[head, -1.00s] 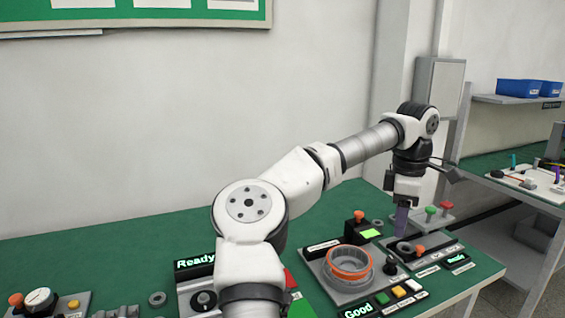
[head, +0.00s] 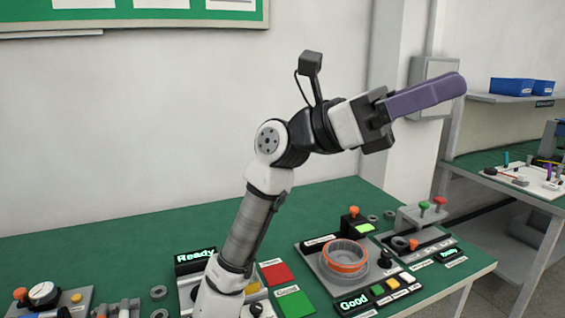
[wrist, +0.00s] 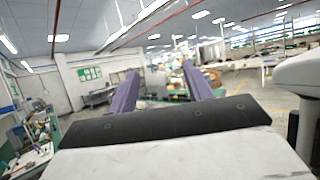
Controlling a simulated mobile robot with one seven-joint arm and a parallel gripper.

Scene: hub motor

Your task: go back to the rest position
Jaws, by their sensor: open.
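My gripper (head: 462,85) is raised well above the green workbench (head: 130,232) in the head view. Its purple fingers point right and slightly up. In the wrist view the two purple fingers (wrist: 160,84) stand apart with nothing between them, so it is open and empty. Beyond them the wrist view shows the room. My arm is bent upward, clear of the stations on the bench.
A round orange-rimmed part (head: 345,256) sits in a fixture on the bench. Red and green plates (head: 275,273) lie left of it. A "Ready" display (head: 195,262) stands behind my arm. A second bench with blue bins (head: 511,87) is at right. Air around the gripper is clear.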

